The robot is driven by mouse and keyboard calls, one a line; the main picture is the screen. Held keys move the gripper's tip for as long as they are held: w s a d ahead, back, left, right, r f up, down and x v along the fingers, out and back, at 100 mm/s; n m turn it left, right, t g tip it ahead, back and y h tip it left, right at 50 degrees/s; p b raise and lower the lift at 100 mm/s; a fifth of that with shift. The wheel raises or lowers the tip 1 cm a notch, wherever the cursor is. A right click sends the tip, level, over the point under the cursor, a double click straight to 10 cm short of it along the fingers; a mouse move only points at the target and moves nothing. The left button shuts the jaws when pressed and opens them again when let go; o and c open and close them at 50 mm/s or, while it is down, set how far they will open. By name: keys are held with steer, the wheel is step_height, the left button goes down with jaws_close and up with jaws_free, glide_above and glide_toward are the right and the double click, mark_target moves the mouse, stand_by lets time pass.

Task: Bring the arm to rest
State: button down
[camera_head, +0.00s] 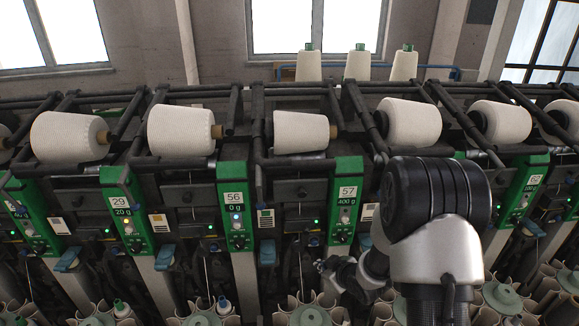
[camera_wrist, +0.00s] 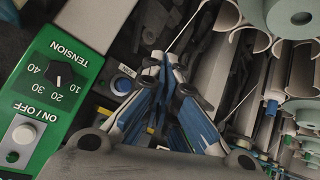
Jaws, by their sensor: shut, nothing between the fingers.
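My arm (camera_head: 435,235) rises at the right of the head view, in front of the winder, and its wrist bends left and low. My gripper (camera_head: 324,265) is at the end of it, below the green panel marked 57 (camera_head: 345,200), and looks small and dark there. In the wrist view my gripper (camera_wrist: 160,62) shows two blue-and-grey fingers meeting at their tips. It is shut with nothing between the fingers. A green panel with a tension dial (camera_wrist: 58,75) fills the left of the wrist view, close beside the fingers.
A row of white cones (camera_head: 300,131) lies along the winder under black bars. Three cones (camera_head: 357,66) stand upright on top behind. Curved pale holders with grey-green discs (camera_head: 310,316) line the bottom; similar ones (camera_wrist: 290,15) fill the wrist view's right, near my fingers.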

steer(key=s+d+r+m+g+h+b, duration=0.1)
steer(key=s+d+r+m+h, duration=0.1)
steer(key=s+r, duration=0.5)
steer(key=s+d+r+m+h+b, duration=0.15)
steer(key=s+r, duration=0.25)
steer(key=r, duration=0.7)
steer(key=s+a+r+m+g, duration=0.1)
steer(key=s+a+r+m, duration=0.1)
steer(key=s, duration=0.9)
steer(key=s+a+r+m+g+b, duration=0.1)
steer(key=s+a+r+m+g, duration=0.1)
steer(key=s, duration=1)
steer(key=shift+a+r, duration=0.15)
steer(key=shift+a, duration=0.1)
